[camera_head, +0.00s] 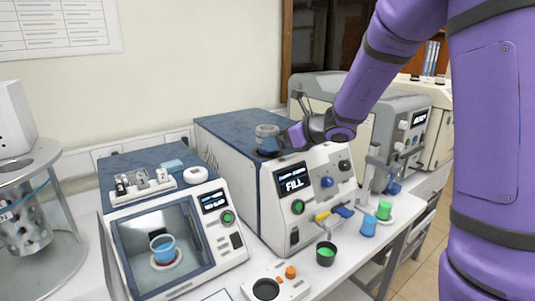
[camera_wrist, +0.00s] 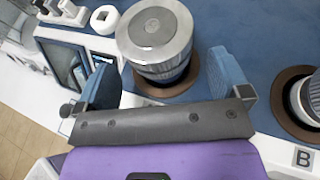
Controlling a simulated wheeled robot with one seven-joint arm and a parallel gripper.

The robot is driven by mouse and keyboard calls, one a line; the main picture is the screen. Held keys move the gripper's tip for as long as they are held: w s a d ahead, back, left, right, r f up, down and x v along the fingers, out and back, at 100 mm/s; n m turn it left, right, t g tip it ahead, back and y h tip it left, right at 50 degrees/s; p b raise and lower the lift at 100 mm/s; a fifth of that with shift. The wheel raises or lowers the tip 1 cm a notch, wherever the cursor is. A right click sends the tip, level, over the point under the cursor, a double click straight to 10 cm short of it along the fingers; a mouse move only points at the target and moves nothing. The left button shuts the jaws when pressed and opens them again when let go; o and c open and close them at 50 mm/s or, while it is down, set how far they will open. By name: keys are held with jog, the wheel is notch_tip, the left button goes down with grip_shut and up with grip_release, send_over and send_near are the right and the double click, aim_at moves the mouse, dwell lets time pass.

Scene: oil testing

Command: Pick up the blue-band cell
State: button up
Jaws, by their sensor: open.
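The blue-band cell (camera_wrist: 158,38) is a silver metal cylinder with a round knob on its lid and a bluish lower part. It stands upright in a brown-ringed hole in the blue top of the middle machine. It also shows in the head view (camera_head: 267,134), at the left of my wrist. My gripper (camera_wrist: 162,62) is open, with one blue finger on each side of the cell. Whether either finger touches it I cannot tell. In the head view my gripper (camera_head: 290,138) is at the machine's top, partly hidden by its own wrist.
A second metal cell (camera_wrist: 313,98) stands in another ringed hole at right, near a "B" label (camera_wrist: 303,157). The middle machine's screen (camera_head: 293,180) reads FILL. A smaller machine (camera_head: 160,245) with a blue cup (camera_head: 162,245) is at left. Cups and levers stand in front.

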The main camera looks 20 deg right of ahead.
jog(key=x, duration=0.3)
jog(key=shift+w, duration=0.1)
jog(key=c, duration=1.2)
jog(key=shift+o, duration=0.2)
notch_tip(320, 180, up, 10)
jog(key=shift+r, duration=0.1)
jog(key=shift+a, duration=0.1)
